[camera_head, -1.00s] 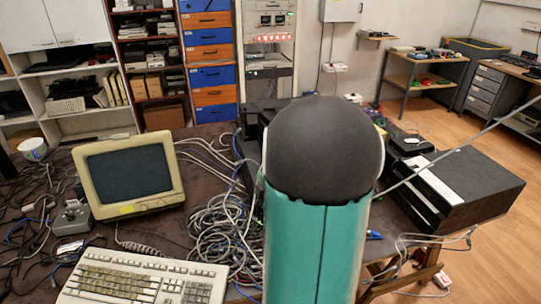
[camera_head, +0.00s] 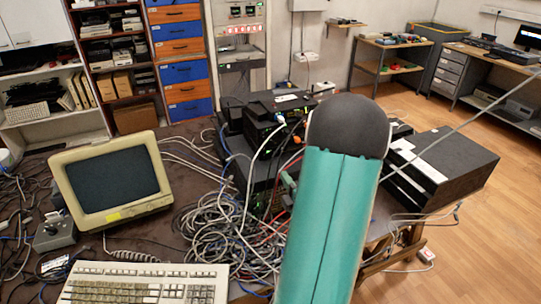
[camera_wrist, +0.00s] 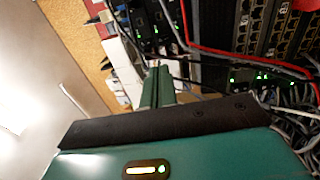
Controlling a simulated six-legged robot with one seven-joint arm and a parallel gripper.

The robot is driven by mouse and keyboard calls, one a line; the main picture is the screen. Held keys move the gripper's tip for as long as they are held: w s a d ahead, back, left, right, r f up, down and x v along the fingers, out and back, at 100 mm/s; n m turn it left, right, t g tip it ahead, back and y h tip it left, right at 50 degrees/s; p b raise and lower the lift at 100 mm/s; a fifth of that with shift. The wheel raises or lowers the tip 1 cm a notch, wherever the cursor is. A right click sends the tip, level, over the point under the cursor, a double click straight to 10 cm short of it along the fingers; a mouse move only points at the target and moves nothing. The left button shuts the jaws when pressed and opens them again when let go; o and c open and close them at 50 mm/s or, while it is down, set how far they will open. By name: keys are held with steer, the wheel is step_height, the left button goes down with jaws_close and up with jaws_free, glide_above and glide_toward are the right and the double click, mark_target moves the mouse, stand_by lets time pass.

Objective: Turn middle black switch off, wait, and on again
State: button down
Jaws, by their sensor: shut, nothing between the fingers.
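A stack of black network devices (camera_head: 268,112) stands on the table behind my arm in the head view, with cables and small green lights on its front. In the wrist view, black switches with rows of ports (camera_wrist: 285,35) and lit green lights fill the upper right. Another black unit with green lights (camera_wrist: 150,22) is at the top middle. I cannot tell which one is the middle switch, and no power button is clear. My gripper (camera_wrist: 157,72) is shut and empty, its green fingertips close to the devices and cables. Contact cannot be told. My arm hides part of the stack in the head view.
A red cable (camera_wrist: 250,55) and black cables cross near my fingers. Tangled grey cables (camera_head: 225,225) lie left of my arm. An old monitor (camera_head: 110,182) and a keyboard (camera_head: 140,283) stand at the left. A black box (camera_head: 440,170) is at the right.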

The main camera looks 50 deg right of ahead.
mark_target(265, 145)
steer(key=x, duration=1.4)
steer(key=shift+a, duration=0.1)
